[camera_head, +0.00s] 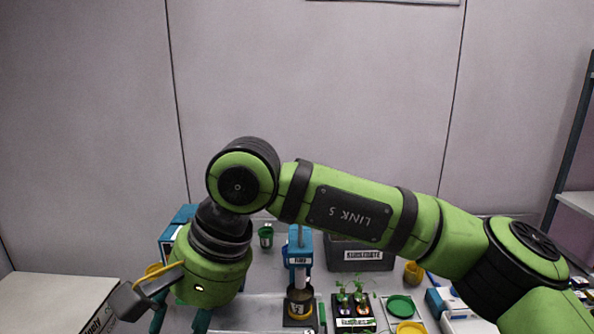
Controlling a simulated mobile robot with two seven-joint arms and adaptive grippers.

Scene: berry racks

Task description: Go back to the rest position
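My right arm comes in from the right and reaches across the middle of the picture, with its wrist hanging down at the left of the bench. Below the wrist, two teal finger parts of my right gripper (181,320) show at the bottom edge. They stand apart, but their tips are cut off, so I cannot tell whether it is open or holds anything. My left arm and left gripper are not in view.
Below my arm stand a blue dispenser (300,254), a black substrate box (352,266), a seedling tray (355,323), a green lid (400,306) and a yellow cup (413,273). A green cup (265,241) stands farther back. A white box (50,300) is at left, shelving (577,203) at right.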

